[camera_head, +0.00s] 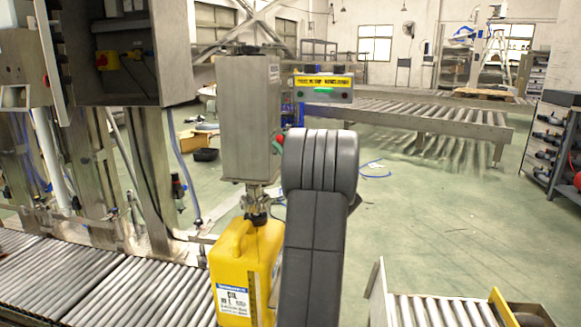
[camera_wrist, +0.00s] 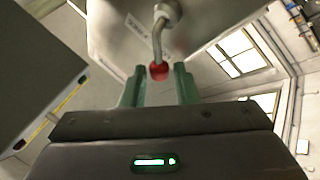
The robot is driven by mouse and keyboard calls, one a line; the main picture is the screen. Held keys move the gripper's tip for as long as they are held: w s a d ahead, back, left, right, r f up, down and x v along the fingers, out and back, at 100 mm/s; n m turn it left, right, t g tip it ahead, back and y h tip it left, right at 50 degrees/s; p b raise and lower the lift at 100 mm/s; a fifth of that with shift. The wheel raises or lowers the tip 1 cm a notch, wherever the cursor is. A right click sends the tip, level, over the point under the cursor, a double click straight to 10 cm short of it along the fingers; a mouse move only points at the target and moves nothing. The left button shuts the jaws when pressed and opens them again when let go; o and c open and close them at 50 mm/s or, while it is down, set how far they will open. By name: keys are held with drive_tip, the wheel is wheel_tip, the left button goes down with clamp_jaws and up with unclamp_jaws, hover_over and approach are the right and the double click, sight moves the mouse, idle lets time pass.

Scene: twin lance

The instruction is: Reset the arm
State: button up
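My dark grey arm (camera_head: 316,220) stands in the middle of the head view and hides most of my gripper there. In the wrist view my gripper (camera_wrist: 160,72) shows two green fingers set apart. A red knob (camera_wrist: 159,71) on a bent metal lever (camera_wrist: 158,38) appears in the gap between the fingertips, with space on each side; I cannot tell its exact depth. The red knob also shows in the head view (camera_head: 279,138), at the right side of a steel filling unit (camera_head: 248,115).
A yellow canister (camera_head: 238,262) stands upright under the filling nozzle (camera_head: 256,205) on a roller conveyor (camera_head: 115,290). A control box with a yellow label (camera_head: 323,88) is just behind my arm. Another roller conveyor (camera_head: 440,310) is at lower right. Green floor (camera_head: 440,210) is open to the right.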

drive_tip(key=shift+d+f, duration=0.1)
drive_tip(key=shift+d, duration=0.05)
drive_tip(key=p+v, duration=0.1)
drive_tip(key=v, duration=1.3)
drive_tip(key=w+a+r+m+t+h+p, duration=0.1)
drive_tip(key=w+a+r+m+t+p, duration=0.1)
drive_tip(key=w+a+r, duration=0.3)
drive_tip(key=a+r+m+p, duration=0.1)
drive_tip(key=a+r, duration=0.3)
drive_tip(key=a, duration=0.1)
drive_tip(key=shift+w+r+h+p, duration=0.2)
drive_tip(key=shift+r+h+p, duration=0.05)
drive_tip(key=shift+h+p, duration=0.15)
drive_tip(key=shift+f+m+t+h, duration=0.2)
drive_tip(key=shift+m+t+h, duration=0.1)
drive_tip(key=shift+m, duration=0.1)
